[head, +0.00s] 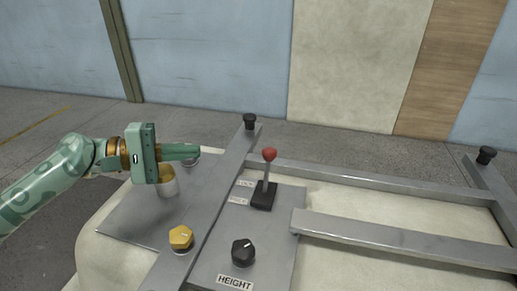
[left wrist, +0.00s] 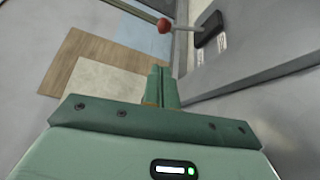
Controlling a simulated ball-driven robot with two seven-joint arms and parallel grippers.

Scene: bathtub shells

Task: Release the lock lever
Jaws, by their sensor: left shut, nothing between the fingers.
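The lock lever (head: 266,180) is a thin grey stick with a red ball on top, rising from a black base on the grey panel. It stands nearly upright in the head view, beside two small labels too blurred to read fully. In the left wrist view the lever's red ball (left wrist: 164,26) is ahead of the fingers, at the top. My left gripper (head: 198,151) is shut and empty, left of the lever and clearly apart from it, its fingers pointing right towards it. The fingers (left wrist: 160,72) show closed together in the left wrist view. My right gripper is not in view.
A grey metal bar (head: 212,190) with a black knob on its end runs between my left gripper and the lever. A yellow knob (head: 181,238) and a black knob (head: 243,252) above a HEIGHT label sit nearer. Metal rails (head: 400,237) extend right over a pale shell.

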